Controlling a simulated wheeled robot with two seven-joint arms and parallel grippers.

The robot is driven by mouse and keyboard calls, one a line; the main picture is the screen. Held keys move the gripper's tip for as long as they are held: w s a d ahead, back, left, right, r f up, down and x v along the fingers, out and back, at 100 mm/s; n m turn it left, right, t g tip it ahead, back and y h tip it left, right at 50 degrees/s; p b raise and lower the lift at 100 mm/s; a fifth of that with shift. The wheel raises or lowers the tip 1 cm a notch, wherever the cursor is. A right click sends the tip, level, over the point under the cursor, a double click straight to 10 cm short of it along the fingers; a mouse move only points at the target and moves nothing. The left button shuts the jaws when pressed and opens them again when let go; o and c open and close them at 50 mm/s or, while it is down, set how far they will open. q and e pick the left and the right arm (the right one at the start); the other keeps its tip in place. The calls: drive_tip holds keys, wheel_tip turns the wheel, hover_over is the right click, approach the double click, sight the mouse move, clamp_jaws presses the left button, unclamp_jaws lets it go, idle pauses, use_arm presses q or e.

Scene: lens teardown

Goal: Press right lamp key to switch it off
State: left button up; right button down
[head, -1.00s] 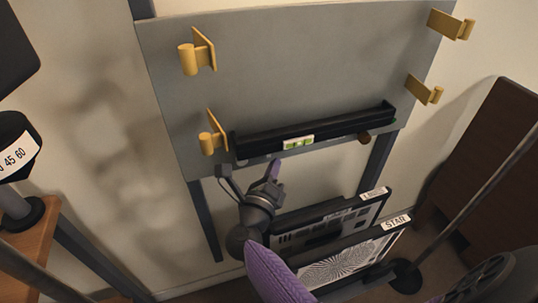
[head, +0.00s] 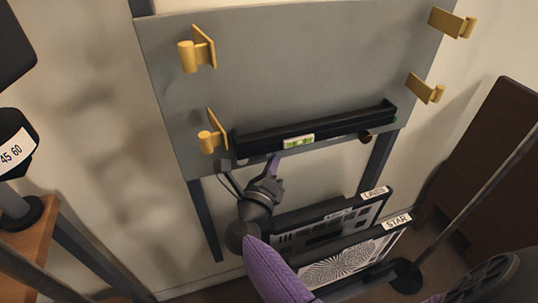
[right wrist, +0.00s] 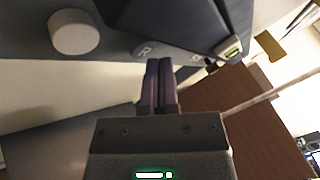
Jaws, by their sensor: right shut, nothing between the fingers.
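My right gripper (head: 274,160) is shut and empty. Its purple fingers point up at the lower edge of the grey board (head: 290,70), under the black ledge (head: 320,128). In the right wrist view its fingertips (right wrist: 160,64) are close to a dark edge marked with a letter R (right wrist: 145,50). A pale round knob (right wrist: 73,32) sits left of that letter, apart from the fingers. I cannot tell for sure which part is the right lamp key, whether the fingers touch it, or whether a lamp is lit. My left gripper is not in view.
A green level vial (head: 299,142) sits on the ledge. A brown round knob (head: 365,137) is under its right end. Gold hinge-like brackets (head: 197,52) stand on the board. Below lean panels labelled LINES (head: 374,193) and STAR (head: 397,221). A brown panel (head: 480,165) stands at right.

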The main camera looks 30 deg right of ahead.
drive_tip(key=shift+w, duration=0.1)
idle(0.3)
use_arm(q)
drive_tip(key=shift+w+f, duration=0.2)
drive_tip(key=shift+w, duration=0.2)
use_arm(e)
drive_tip(key=shift+w, duration=0.2)
drive_tip(key=shift+w+d, duration=0.1)
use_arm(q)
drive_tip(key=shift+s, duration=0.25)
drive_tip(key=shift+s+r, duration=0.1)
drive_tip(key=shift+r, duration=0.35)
use_arm(e)
drive_tip(key=shift+s+a, duration=0.2)
drive_tip(key=shift+s, duration=0.65)
